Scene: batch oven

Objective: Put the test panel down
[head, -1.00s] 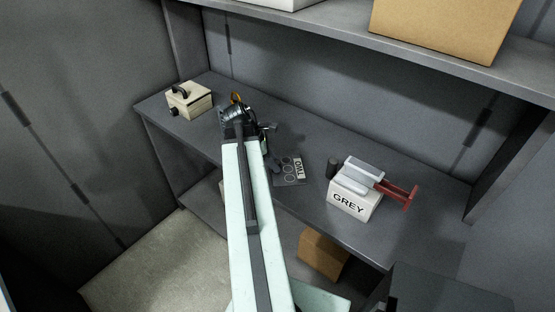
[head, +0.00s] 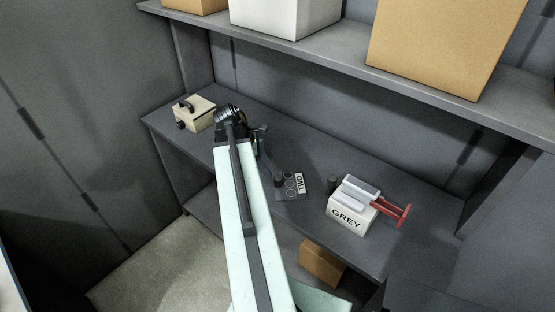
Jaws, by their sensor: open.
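My arm reaches over the bench (head: 190,133). My gripper (head: 262,138) is at its far end, a dark shape partly hidden behind the wrist and arm. The jaws are open, but the fingertips are hard to make out. I cannot pick out a test panel for certain. A dark flat plate (head: 291,194) with several ring marks and a white label lies on the bench, right of my gripper. A dark upright cylinder (head: 278,180) is at its left side. Whether anything lies directly under my gripper is hidden by the arm.
A cream box with a black handle (head: 194,114) stands at the bench's left end. Bare bench lies behind the plate.

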